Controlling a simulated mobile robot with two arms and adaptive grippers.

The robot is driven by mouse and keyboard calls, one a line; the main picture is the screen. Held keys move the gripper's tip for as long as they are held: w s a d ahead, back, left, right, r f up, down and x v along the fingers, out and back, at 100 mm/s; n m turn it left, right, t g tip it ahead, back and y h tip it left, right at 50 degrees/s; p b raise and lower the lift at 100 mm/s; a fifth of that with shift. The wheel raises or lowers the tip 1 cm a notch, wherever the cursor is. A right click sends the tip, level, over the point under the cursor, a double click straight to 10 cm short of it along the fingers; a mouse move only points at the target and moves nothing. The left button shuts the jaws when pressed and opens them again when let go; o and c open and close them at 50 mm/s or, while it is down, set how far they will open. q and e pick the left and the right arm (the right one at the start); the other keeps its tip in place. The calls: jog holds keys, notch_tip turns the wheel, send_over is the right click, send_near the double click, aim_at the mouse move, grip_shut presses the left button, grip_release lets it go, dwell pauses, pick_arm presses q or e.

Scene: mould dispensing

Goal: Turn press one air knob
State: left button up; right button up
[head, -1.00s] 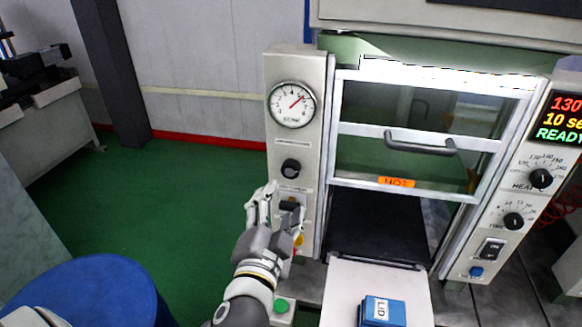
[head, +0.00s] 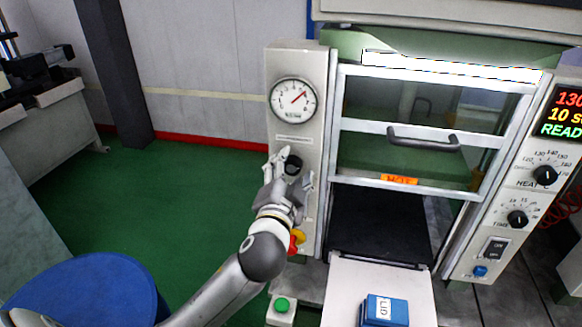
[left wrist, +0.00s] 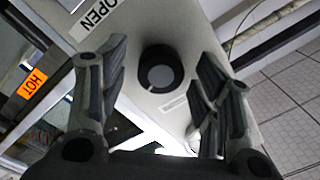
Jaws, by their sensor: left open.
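The black round air knob (head: 293,164) is on the press's left panel, below the pressure gauge (head: 293,100). In the left wrist view the knob (left wrist: 157,72) sits between the fingers, a little beyond their tips, with a pale mark on its face. My left gripper (head: 290,168) is open in front of the panel, its fingers on either side of the knob. In the left wrist view the open fingers (left wrist: 157,85) show no contact with the knob. My right gripper is not in view.
The press door (head: 412,140) with its handle is right of the panel. A red and yellow switch (head: 297,241) is below my gripper, and a green button (head: 282,305) is lower. A blue lid block (head: 385,311) lies on the white shelf. A blue drum (head: 85,290) stands at lower left.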

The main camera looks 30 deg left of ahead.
pick_arm(q)
jog(key=shift+w, duration=0.15)
jog(key=shift+c, duration=0.2)
jog(key=c, duration=1)
jog(key=shift+f+n, duration=0.1)
jog(key=shift+n, duration=0.2)
jog(key=n+b, duration=0.1)
jog(key=n, duration=0.7)
